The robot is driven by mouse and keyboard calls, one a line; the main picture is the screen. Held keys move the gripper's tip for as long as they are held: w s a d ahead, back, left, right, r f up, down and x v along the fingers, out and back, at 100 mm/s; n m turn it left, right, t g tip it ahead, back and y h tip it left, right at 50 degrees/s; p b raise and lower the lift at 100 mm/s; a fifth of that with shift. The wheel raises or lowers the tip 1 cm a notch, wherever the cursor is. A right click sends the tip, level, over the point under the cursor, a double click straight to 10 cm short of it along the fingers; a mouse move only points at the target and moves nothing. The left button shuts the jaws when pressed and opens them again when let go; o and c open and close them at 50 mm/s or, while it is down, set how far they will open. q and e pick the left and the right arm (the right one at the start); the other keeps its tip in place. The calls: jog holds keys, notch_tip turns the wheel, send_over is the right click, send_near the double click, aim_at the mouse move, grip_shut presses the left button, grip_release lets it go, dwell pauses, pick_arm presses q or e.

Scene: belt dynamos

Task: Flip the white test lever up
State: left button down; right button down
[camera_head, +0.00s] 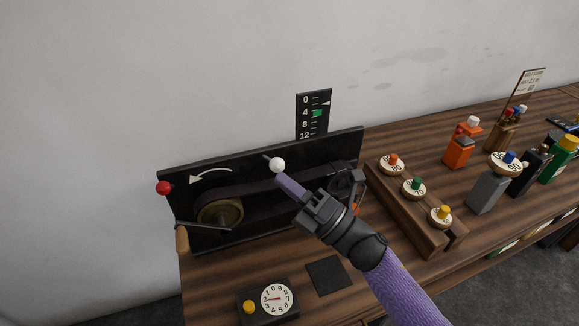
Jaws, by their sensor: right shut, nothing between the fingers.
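The white test lever's round knob (277,165) shows at the middle of the black dynamo panel (240,176), with a short dark stem pointing up and left behind it. My right gripper (284,181) comes in from the lower right, with purple fingers shut and empty. Its fingertips are right at the underside of the white knob; I cannot tell whether they touch it. The gripper and wrist hide part of the panel's right side. My left gripper is not in view.
A wooden rack (415,210) with several labelled spools stands right of my arm. A dial timer (277,299) and a dark square pad (328,275) lie in front. A red knob (164,188) is at the panel's left end. Bottles (488,190) stand further right.

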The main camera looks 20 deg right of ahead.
aim_at(282, 161)
jog(key=w+r+m+g+h+p, duration=0.1)
jog(key=r+p, duration=0.1)
jog(key=p, duration=0.2)
jog(key=w+r+m+h+p, duration=0.1)
jog(key=r+p, duration=0.1)
jog(key=p, duration=0.2)
jog(key=w+r+m+g+h+p, duration=0.1)
jog(key=r+p, duration=0.1)
jog(key=p, duration=0.2)
jog(key=shift+m+g+h, duration=0.3)
jog(key=shift+m+h, duration=0.1)
jog(key=shift+w+r+p, duration=0.2)
jog(key=shift+w+p, duration=0.05)
jog(key=shift+p, duration=0.05)
jog(key=shift+w+f, duration=0.15)
jog(key=shift+f, duration=0.2)
